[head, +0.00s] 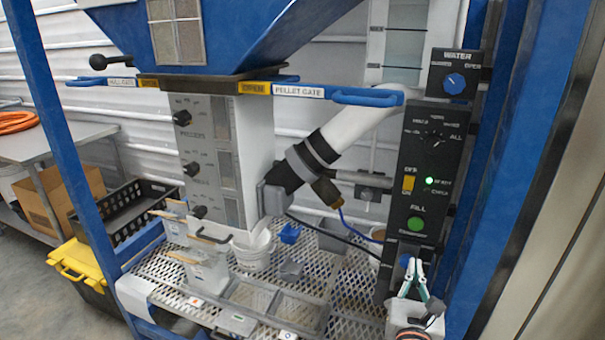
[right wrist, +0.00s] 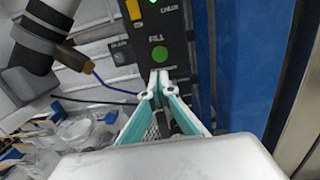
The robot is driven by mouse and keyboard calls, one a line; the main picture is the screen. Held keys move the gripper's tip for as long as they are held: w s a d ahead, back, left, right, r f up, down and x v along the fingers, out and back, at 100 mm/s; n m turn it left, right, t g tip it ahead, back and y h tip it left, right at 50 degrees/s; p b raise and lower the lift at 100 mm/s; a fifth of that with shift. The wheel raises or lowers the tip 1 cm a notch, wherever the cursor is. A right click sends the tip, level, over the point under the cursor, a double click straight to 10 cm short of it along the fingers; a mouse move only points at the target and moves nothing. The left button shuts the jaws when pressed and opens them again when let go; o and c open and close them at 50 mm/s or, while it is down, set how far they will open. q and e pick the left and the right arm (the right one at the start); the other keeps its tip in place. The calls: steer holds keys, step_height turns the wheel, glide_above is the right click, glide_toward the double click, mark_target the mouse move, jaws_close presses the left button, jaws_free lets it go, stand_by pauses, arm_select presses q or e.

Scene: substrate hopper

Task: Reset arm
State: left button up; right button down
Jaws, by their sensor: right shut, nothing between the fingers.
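My right gripper (head: 414,268) is in the lower right of the head view, its white and teal fingers shut with nothing between them. In the right wrist view the gripper (right wrist: 159,82) points up at the dark control panel (right wrist: 181,28), with its tips just below the green FILL button (right wrist: 158,54). In the head view the fingers are at the foot of the panel (head: 433,125), below the lit FILL button (head: 416,224) and beside a blue knob (head: 406,261). I cannot tell whether the tips touch the panel. My left gripper is not in view.
A blue hopper (head: 235,35) with gate handles (head: 366,98) hangs above a mesh shelf (head: 190,300). A white bucket (head: 254,252) and blue scoop (head: 290,233) are on the shelf. A blue post (head: 535,130) stands right of the panel. A yellow-lidded box (head: 82,266) is at left.

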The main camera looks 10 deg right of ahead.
steer(key=s+a+f+m+g+y, duration=0.1)
steer(key=s+a+f+m+y, duration=0.3)
steer(key=f+m, duration=0.4)
steer(key=s+a+f+m+g+y, duration=0.2)
steer(key=s+a+f+m+y, duration=0.2)
steer(key=f+m, duration=0.5)
steer(key=s+a+f+m+g+y, duration=0.2)
steer(key=s+a+f+m, duration=0.5)
steer(key=f, duration=0.4)
steer(key=shift+s+f+m+y, duration=0.4)
steer(key=shift+s+m+y, duration=0.5)
steer(key=shift+s, duration=0.3)
